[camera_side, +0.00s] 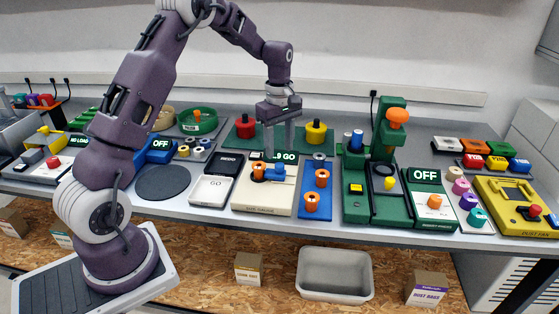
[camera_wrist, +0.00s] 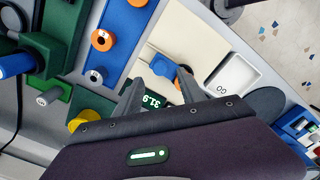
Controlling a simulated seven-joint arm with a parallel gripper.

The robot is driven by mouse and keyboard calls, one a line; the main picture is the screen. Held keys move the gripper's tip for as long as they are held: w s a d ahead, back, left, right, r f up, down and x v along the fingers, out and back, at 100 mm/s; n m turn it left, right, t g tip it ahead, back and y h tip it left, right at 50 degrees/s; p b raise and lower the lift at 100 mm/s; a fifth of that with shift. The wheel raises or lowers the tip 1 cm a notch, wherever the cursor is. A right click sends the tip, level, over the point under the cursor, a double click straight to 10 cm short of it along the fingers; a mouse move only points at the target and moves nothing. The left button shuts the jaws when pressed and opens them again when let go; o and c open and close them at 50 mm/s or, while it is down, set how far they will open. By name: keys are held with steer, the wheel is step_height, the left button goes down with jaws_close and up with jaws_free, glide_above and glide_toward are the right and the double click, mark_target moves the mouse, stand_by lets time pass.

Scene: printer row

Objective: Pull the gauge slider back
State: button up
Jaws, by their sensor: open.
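The gauge is a cream box (camera_side: 262,203) with a green-lit display (camera_side: 286,156) at its back. The blue slider (camera_side: 278,173) sits on the gauge beside an orange ring-shaped part (camera_side: 258,171). My gripper (camera_side: 279,152) is open and empty, pointing down over the back of the gauge. In the wrist view my fingers (camera_wrist: 161,85) stand apart, with the blue slider (camera_wrist: 163,67) just beyond them and the display (camera_wrist: 154,101) partly hidden by my gripper. I cannot tell whether either finger touches the slider.
A blue rack (camera_side: 315,203) with orange rings stands close on the right. Black and white trays (camera_side: 210,189) lie on the left. A green press (camera_side: 388,150) rises further right. Red (camera_side: 245,126) and yellow (camera_side: 316,131) spools stand behind the gauge.

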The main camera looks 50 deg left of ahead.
mark_target(280, 165)
step_height(280, 165, down, 5)
steer(key=shift+f, duration=0.1)
steer(key=shift+c, duration=0.5)
jaws_close()
